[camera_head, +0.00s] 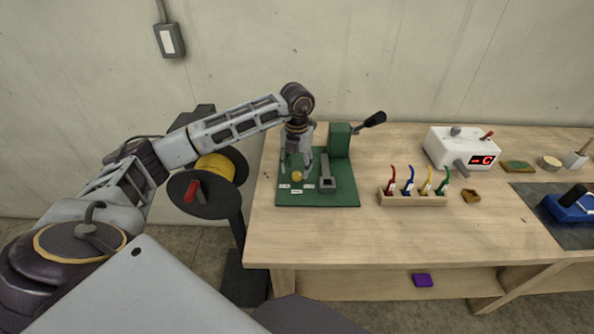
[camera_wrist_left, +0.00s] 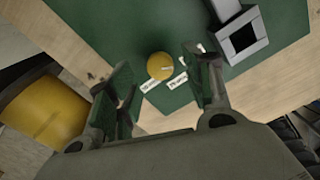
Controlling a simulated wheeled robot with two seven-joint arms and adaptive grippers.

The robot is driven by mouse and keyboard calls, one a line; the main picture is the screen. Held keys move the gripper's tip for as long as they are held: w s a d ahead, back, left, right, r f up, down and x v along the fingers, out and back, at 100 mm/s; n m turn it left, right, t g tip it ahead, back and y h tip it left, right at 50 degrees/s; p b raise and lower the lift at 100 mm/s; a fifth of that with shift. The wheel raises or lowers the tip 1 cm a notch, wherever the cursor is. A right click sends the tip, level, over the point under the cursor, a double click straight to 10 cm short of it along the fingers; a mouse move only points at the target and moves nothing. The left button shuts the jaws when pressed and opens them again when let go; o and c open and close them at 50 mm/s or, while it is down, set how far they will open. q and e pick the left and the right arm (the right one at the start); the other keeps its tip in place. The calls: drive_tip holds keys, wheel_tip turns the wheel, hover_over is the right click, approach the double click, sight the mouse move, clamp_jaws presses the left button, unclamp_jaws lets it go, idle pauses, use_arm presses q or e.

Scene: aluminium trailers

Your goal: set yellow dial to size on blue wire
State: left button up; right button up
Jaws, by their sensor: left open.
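The yellow dial (camera_head: 297,176) sits on the green base plate (camera_head: 345,190) of the press at the left end of the workbench. In the left wrist view the dial (camera_wrist_left: 160,66) lies between and just beyond the open fingers of my left gripper (camera_wrist_left: 160,95), with a pale pointer line on its top. Small white labels (camera_head: 296,191) lie in front of it, their text too small to read. My left gripper (camera_head: 297,155) is above the dial, pointing down and empty. The blue wire (camera_head: 408,180) stands in a wooden rack (camera_head: 412,201). My right gripper is not seen.
The green press (camera_head: 339,140) with a black-knobbed lever stands behind the dial, a grey block (camera_head: 326,175) beside it. Red, yellow and green wires share the rack. A white box with a red display (camera_head: 463,148) is farther right. A spool of yellow wire (camera_head: 216,168) stands left of the bench.

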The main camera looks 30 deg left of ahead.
sight(297, 174)
use_arm(q)
wheel_tip(297, 174, up, 10)
drive_tip(key=shift+f, duration=0.25)
drive_tip(key=shift+r, duration=0.15)
idle(0.7)
